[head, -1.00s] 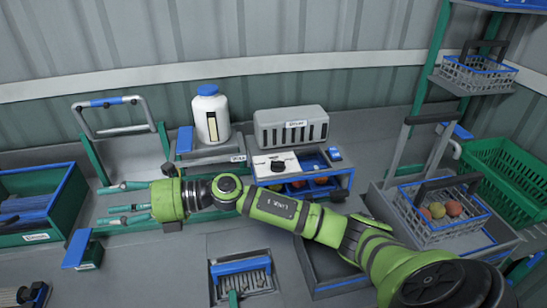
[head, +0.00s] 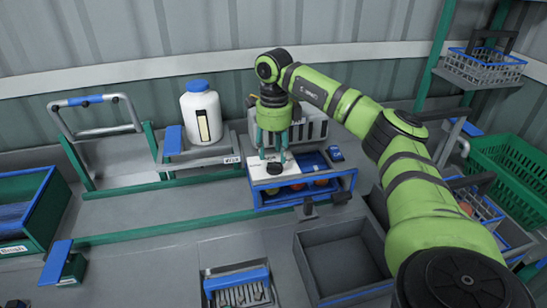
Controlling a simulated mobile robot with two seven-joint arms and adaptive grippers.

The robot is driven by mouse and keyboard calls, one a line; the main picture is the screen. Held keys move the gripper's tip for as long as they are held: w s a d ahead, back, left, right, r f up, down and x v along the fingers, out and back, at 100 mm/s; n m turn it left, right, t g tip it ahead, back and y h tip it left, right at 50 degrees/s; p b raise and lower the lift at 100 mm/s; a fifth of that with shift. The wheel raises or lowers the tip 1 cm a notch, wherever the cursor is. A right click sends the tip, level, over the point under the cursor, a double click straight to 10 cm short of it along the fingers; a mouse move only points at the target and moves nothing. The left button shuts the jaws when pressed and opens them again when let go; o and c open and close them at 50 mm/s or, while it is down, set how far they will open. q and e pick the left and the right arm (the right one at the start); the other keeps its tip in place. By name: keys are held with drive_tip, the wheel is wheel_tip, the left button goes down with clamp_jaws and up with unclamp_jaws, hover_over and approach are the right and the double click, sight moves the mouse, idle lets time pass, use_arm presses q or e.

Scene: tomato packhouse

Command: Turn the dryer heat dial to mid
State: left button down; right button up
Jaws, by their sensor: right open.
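The grey dryer (head: 313,130) with dark vent slots stands at the back against the wall, partly hidden behind my right gripper. In front of it is a white panel (head: 259,184) carrying the black heat dial (head: 274,168). My right gripper (head: 271,152) points straight down over the panel, its green fingers apart around or just above the dial. I cannot tell whether the fingers touch the dial. The dial's pointer and marks are too small and too covered to read. My left gripper is not in view.
A white bottle (head: 202,113) with a blue cap stands left of the dryer. A blue-edged rack (head: 303,199) with red fruit lies under the panel. A grey open bin (head: 342,262) is in front, and a green crate (head: 510,170) at right.

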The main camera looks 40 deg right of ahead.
sight(273, 162)
drive_tip(key=shift+f+p, duration=0.4)
drive_tip(key=shift+f, duration=1.45)
clamp_jaws()
drive_tip(key=shift+m, duration=0.3)
drive_tip(key=m+p, duration=0.1)
drive_tip(key=m, duration=0.4)
drive_tip(key=shift+w, duration=0.15)
drive_tip(key=m+p, duration=0.1)
drive_tip(key=m, duration=0.5)
drive_tip(key=shift+w, duration=0.15)
